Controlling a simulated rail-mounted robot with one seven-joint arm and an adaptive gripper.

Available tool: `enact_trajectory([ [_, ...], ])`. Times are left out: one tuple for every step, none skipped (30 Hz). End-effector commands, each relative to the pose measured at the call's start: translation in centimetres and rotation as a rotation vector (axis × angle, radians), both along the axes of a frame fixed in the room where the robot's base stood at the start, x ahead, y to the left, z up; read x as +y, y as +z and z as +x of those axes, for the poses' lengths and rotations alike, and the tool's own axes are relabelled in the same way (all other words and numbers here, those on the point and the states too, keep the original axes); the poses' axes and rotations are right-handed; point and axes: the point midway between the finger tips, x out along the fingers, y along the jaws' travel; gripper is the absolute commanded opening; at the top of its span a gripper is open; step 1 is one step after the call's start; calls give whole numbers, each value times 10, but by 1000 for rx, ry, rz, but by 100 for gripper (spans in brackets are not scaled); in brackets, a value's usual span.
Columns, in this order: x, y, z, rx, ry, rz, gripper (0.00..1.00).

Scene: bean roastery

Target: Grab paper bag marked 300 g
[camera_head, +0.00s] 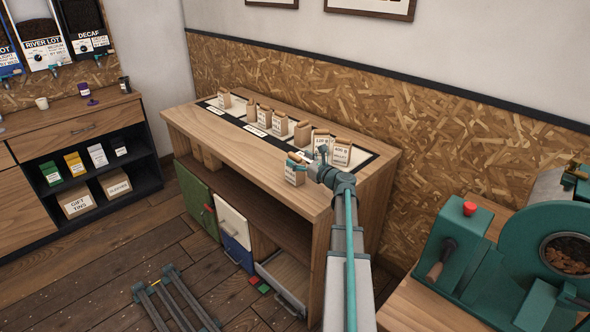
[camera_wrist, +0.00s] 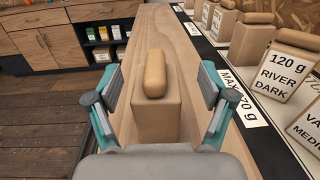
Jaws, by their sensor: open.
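A brown paper bag (camera_wrist: 155,108) with a rolled top stands upright on the wooden counter, apart from the others. In the wrist view my gripper (camera_wrist: 160,88) is open, with a finger on either side of this bag and gaps between. Its faces seen there show no label. Other bags stand in a row behind, including one reading 120 g River Dark (camera_wrist: 282,75) and one that seems to read 400 g (camera_head: 341,153). I cannot read 300 g on any bag.
A card reading MAX 270 g (camera_wrist: 238,95) lies on the dark strip right of the near bag. The counter (camera_head: 200,123) is clear to the left. A green machine (camera_head: 455,245) stands at the right. Shelves and dispensers stand at the far left.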

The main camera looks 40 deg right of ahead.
Motion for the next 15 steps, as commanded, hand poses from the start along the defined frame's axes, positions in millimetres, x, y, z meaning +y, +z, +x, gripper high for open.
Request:
enact_trajectory([
  [1, 1, 7, 1, 2, 0, 81],
  [2, 1, 11, 1, 3, 0, 81],
  [3, 0, 16, 1, 3, 0, 81],
  [4, 0, 20, 2, 3, 0, 81],
  [6, -1, 25, 2, 2, 1, 81],
  [6, -1, 31, 1, 2, 1, 81],
  [5, -1, 35, 1, 2, 1, 81],
  [6, -2, 38, 0, 2, 1, 81],
  [6, -2, 41, 0, 2, 0, 81],
  [6, -2, 43, 0, 1, 0, 81],
  [6, -2, 44, 0, 1, 0, 81],
  [7, -3, 45, 0, 1, 0, 81],
  [7, -3, 45, 0, 0, -1, 81],
  [7, -3, 44, 0, 0, -1, 81],
  [7, -3, 44, 0, 0, -1, 81],
])
